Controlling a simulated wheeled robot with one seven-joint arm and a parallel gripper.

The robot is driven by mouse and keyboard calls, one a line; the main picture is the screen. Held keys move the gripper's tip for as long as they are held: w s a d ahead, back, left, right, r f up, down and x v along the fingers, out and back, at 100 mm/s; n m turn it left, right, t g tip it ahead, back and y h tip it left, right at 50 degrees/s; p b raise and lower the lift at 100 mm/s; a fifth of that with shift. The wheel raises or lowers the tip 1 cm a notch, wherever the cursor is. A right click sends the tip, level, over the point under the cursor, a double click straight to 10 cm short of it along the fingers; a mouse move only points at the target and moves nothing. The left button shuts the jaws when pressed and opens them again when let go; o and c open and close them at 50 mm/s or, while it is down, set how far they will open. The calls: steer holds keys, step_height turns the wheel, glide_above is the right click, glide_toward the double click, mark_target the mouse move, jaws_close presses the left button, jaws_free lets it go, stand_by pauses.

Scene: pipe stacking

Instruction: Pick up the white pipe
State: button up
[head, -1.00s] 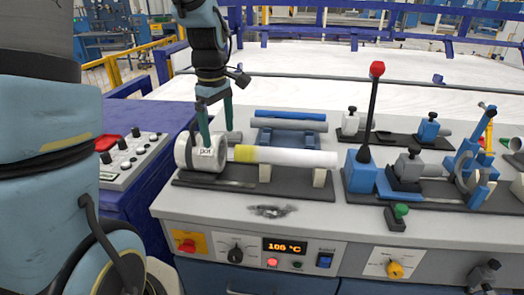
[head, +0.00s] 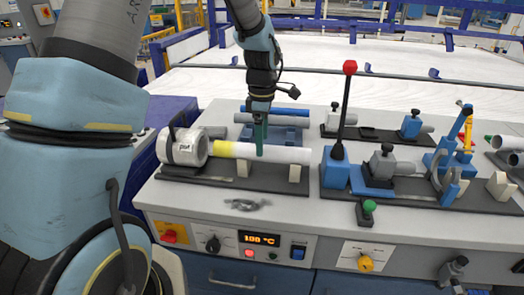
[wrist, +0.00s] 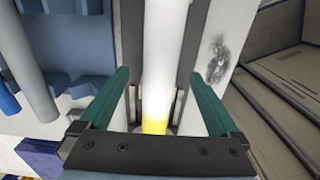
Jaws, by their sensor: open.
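The white pipe (head: 280,154) lies level on light supports above a dark base on the bench. Its left end has a yellow band and meets the round white fitting (head: 186,148) marked "pot". My gripper (head: 260,138) points down over the pipe, a little left of its middle. In the wrist view, the pipe (wrist: 171,60) runs between the two green fingers of my gripper (wrist: 168,85). The fingers are open, with a gap on each side of the pipe. How far the fingertips reach down beside it is hard to tell.
Behind the pipe lie a blue pipe and a grey pipe on a blue rack (head: 272,132). To the right stand a tall lever with a red knob (head: 350,68) and a blue clamp fixture (head: 380,170). The bench front has a temperature display (head: 260,239).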

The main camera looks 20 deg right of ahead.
steer(key=shift+a+f+p, duration=0.1)
steer(key=shift+f+p, duration=0.35)
steer(key=shift+f, duration=1.45)
jaws_close()
